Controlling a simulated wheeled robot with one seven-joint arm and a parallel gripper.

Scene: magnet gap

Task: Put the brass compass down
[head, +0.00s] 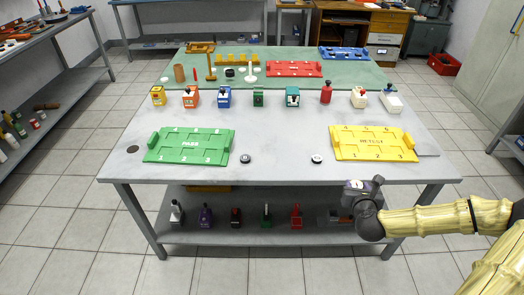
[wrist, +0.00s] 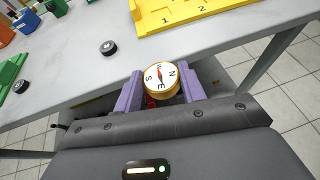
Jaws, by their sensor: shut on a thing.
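The brass compass (wrist: 160,77) has a white dial with a red needle and a gold rim. It sits between the two purple fingers of my gripper (wrist: 160,84) in the wrist view, its dial facing the camera. My gripper is shut on it. In the head view my gripper (head: 362,188) is at the front of the grey table (head: 280,172), right of centre, just outside its front edge. The compass is too small there to make out clearly.
A yellow RETEST tray (head: 372,143) lies at the right front, and a green PASS tray (head: 188,146) at the left front. Two small dark round pieces (head: 245,158) (head: 317,159) lie between them. Several coloured devices stand in a row behind. The middle table surface is largely clear.

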